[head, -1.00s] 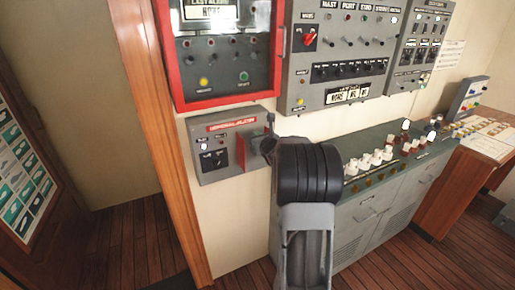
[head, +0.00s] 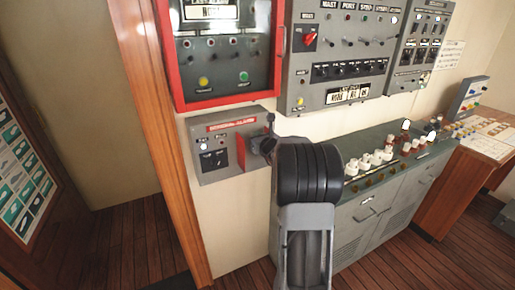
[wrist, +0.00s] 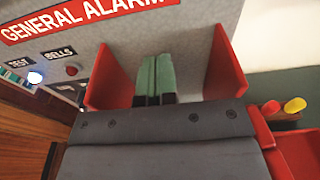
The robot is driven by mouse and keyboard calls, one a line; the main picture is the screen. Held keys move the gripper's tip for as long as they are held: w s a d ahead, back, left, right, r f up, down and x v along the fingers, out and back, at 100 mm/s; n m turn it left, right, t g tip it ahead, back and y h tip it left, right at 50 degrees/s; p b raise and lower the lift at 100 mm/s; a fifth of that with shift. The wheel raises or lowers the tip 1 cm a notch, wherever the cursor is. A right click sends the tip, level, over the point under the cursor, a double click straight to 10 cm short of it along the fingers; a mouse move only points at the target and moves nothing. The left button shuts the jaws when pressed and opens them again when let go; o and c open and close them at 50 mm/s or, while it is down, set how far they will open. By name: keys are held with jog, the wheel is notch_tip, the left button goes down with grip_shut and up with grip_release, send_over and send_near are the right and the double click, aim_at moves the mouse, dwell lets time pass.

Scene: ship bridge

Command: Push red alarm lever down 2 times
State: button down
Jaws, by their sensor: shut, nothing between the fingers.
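The grey general alarm box (head: 205,166) is on the wall below the red-framed panel; its red label (wrist: 85,20) shows in the wrist view. Two red side guards stand out from it, the left one (wrist: 113,78) and the right one (wrist: 224,68). My gripper (wrist: 157,58) is shut, its two green fingers side by side between these guards, pointing at the box face. In the head view my wrist and arm cover the box's right part. I cannot make out the red lever for certain; my gripper body hides the space below the fingers.
A lit white lamp (wrist: 35,77) is at the box's left. The red-framed panel (head: 222,104) hangs just above. A grey-green console (head: 375,205) with white knobs stands at right. A wooden post (head: 182,190) borders the box's left; wooden floor is open at lower left.

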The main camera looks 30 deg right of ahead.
jog(key=shift+f+b, duration=0.7)
jog(key=shift+b, duration=0.1)
jog(key=shift+f+b, duration=0.8)
jog(key=shift+b, duration=0.1)
jog(key=shift+f+b, duration=0.5)
jog(key=shift+b, duration=0.25)
jog(key=shift+r, duration=0.2)
dwell(0.3)
jog(key=shift+r+p, duration=1.1)
jog(key=shift+r, duration=0.75)
jog(key=s+a+b, duration=0.1)
jog(key=s, duration=0.8)
jog(key=shift+r+b, duration=0.35)
jog(key=shift+r, duration=0.1)
jog(key=shift+a, duration=0.1)
